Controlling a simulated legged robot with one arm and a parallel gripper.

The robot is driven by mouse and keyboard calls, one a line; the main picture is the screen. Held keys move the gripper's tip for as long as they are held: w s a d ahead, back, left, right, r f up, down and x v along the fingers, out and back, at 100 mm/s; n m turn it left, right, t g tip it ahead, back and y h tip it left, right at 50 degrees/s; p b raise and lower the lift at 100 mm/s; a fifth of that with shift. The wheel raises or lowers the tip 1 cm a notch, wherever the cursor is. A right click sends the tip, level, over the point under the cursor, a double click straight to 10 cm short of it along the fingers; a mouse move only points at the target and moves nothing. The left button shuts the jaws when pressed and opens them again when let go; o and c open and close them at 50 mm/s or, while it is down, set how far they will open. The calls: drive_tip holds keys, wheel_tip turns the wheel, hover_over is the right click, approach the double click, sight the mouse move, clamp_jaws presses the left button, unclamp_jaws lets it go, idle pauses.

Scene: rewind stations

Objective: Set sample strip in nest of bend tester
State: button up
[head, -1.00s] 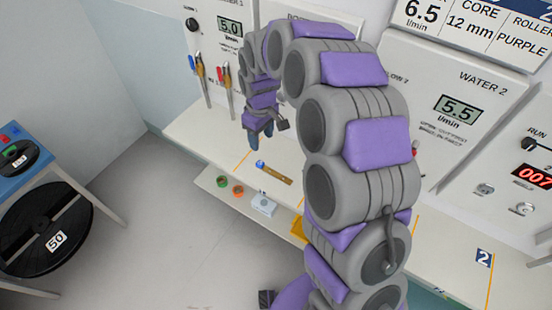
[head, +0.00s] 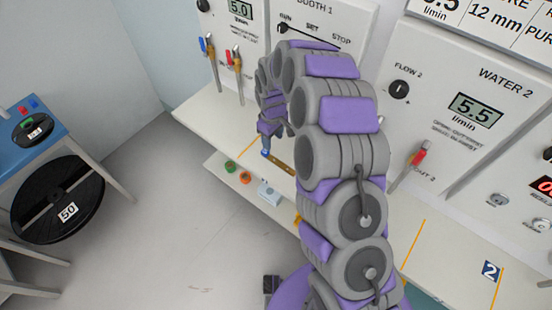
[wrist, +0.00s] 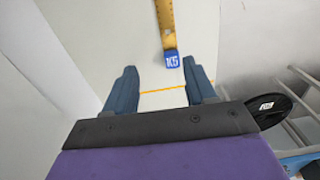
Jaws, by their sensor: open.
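The sample strip appears to be the flat tan strip (head: 283,165) with a blue end block (head: 265,153), lying on the white bench. In the wrist view the strip (wrist: 164,16) runs away from me, and its blue block (wrist: 172,60) is marked K5. My gripper (wrist: 160,64) is open and empty. The block is around the level of the fingertips, nearer the right finger; I cannot tell if they touch. In the head view my gripper (head: 266,146) is just above the block. I cannot identify the bend tester or its nest for sure.
Wall panels with knobs and coloured-handled tools (head: 237,60) stand behind the bench. A blue table with black reels (head: 62,209) is at left.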

drive_tip(key=b, duration=0.1)
hover_over(270, 156)
drive_tip(key=a, duration=0.3)
drive_tip(key=f, duration=0.4)
drive_tip(key=shift+d+f, duration=0.25)
drive_tip(key=shift+f, duration=0.1)
drive_tip(key=d+f, duration=0.2)
drive_tip(key=shift+d+f+b, duration=0.2)
drive_tip(key=shift+f+b, duration=0.1)
drive_tip(key=shift+b, duration=0.1)
drive_tip(key=shift+d+r, duration=0.1)
drive_tip(key=shift+d, duration=0.15)
drive_tip(key=shift+a, duration=1.15)
drive_tip(key=c, duration=0.5)
drive_tip(key=shift+d, duration=0.3)
drive_tip(key=c, duration=0.4)
drive_tip(key=shift+d, duration=0.6)
clamp_jaws()
